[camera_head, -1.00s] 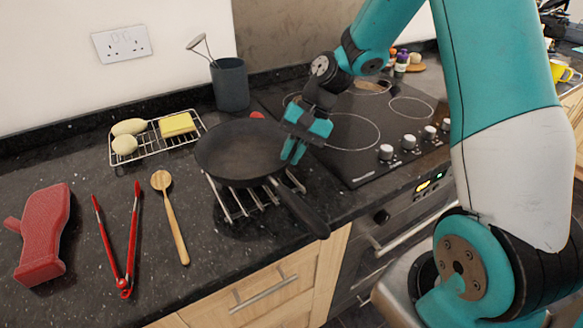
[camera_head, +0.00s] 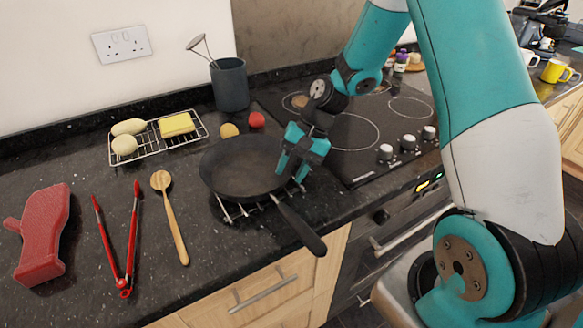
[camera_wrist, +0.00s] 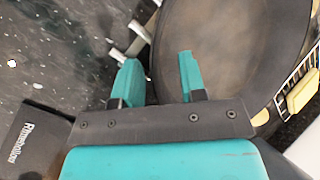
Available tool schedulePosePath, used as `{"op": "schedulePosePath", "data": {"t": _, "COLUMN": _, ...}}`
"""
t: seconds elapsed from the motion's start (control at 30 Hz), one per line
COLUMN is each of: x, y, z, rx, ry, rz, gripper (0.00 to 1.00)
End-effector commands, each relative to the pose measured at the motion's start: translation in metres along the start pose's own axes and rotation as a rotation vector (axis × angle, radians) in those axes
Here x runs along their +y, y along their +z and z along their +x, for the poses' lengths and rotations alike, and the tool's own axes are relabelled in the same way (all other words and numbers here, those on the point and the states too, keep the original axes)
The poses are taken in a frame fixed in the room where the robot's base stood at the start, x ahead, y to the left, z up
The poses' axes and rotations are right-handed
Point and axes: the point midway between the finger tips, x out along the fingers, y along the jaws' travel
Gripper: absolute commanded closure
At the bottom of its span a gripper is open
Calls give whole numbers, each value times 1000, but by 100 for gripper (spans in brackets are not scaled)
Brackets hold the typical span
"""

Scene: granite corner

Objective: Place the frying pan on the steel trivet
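The black frying pan (camera_head: 243,167) sits over the steel trivet (camera_head: 230,213), whose bars show past the pan's lower left edge and right side. It looks level and resting there, though the contact is hidden. Its handle (camera_head: 299,226) points toward the counter's front edge. My gripper (camera_head: 293,172) is at the pan's right rim, fingers pointing down. In the wrist view my gripper (camera_wrist: 160,75) shows its fingers spread, with the pan (camera_wrist: 225,50) rim passing between them and a gap visible. Trivet bar ends (camera_wrist: 138,30) show beside the rim.
The hob (camera_head: 350,130) lies to the right. Behind the pan are a grey utensil pot (camera_head: 230,85), a red ball (camera_head: 257,120) and a yellow one (camera_head: 229,131). A wire rack (camera_head: 150,148), wooden spoon (camera_head: 171,217), red tongs (camera_head: 120,250) and red object (camera_head: 42,235) are left.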

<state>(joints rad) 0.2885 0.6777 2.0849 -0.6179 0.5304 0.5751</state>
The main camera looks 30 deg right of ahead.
Motion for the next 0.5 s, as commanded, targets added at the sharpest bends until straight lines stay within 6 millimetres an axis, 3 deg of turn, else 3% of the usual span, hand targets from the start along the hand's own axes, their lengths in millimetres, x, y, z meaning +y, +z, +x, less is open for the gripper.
{"op": "schedulePosePath", "data": {"t": 0.27, "x": -1, "y": 0, "z": -11, "rx": 2, "ry": -2, "rz": -1, "gripper": 62}}
{"op": "schedulePosePath", "data": {"t": 0.5, "x": -1, "y": -1, "z": -61, "rx": 7, "ry": -2, "rz": -1, "gripper": 62}}
